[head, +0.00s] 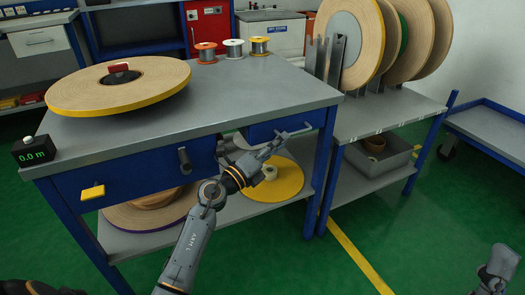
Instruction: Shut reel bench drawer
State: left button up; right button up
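The reel bench (185,118) has a grey top and a blue frame. A smaller blue drawer front (258,133) is at the right, partly hidden by my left gripper (275,142).
A large tape reel (120,84), several small spools (234,48) and a 0.0 m counter (34,151) stand on the bench. Reels lie on its lower shelf (225,208). A rack of upright reels (352,42) stands at right. Green floor (440,225) is clear at right.

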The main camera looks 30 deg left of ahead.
pick_arm(q)
jog(key=r+v, duration=0.1)
jog(key=v, duration=0.5)
jog(key=shift+a+r, duration=0.2)
jog(key=shift+a, duration=0.05)
jog(key=shift+s, duration=0.1)
